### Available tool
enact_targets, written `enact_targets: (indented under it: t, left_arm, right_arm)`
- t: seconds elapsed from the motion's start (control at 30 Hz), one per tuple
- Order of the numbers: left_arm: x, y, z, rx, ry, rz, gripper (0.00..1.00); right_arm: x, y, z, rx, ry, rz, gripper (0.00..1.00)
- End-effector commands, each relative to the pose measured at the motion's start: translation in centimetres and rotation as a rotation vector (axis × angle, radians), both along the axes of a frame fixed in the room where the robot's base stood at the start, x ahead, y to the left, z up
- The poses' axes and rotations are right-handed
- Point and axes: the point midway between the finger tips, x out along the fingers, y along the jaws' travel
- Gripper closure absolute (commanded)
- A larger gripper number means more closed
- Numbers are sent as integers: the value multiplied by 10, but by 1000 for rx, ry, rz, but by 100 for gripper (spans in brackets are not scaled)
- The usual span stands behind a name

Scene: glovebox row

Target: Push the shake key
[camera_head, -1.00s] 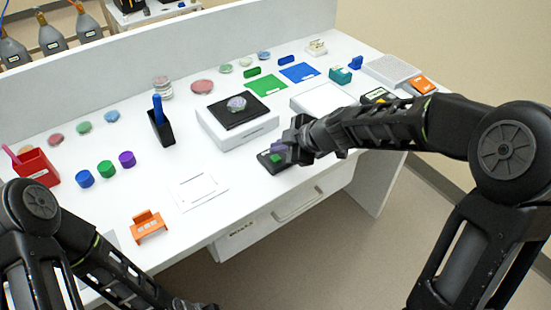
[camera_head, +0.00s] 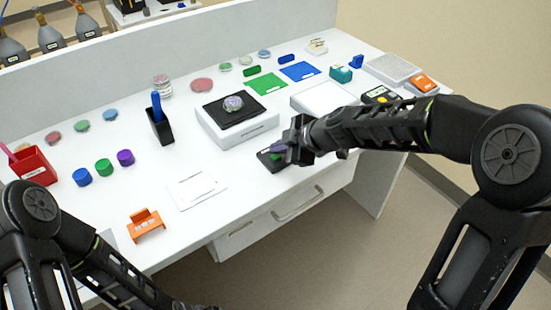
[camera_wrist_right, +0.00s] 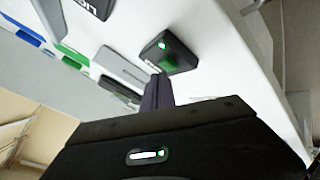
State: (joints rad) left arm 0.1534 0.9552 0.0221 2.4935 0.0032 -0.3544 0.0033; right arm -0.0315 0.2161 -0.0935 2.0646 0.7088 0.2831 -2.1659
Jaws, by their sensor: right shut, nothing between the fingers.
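A small dark key box (camera_head: 267,163) lies at the front edge of the bench, with a bit of green on top partly hidden by my right gripper (camera_head: 279,148). My right gripper is shut and empty, its purple-tinted fingers at the box. In the right wrist view the dark box (camera_wrist_right: 176,57) shows a bright green spot and a label, with the shut fingers (camera_wrist_right: 157,85) close to its edge; I cannot tell whether they touch. The white shaker (camera_head: 238,137) with a black top bears a clear dish (camera_head: 233,103). My left gripper is out of the picture.
A white plate (camera_head: 324,98) and a dark device (camera_head: 380,95) stand right of the shaker. A black holder (camera_head: 161,128), coloured caps, a white card (camera_head: 195,190) and an orange stand (camera_head: 146,225) are to the left. Bare bench lies around the card.

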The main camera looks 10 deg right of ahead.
Motion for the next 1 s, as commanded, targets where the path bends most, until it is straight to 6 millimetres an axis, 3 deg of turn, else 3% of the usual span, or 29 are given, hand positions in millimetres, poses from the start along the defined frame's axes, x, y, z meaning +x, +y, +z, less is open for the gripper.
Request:
enact_targets:
  t: [1.0]
  left_arm:
    - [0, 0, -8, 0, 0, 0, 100]
  right_arm:
    - [0, 0, -5, -1, -1, 0, 100]
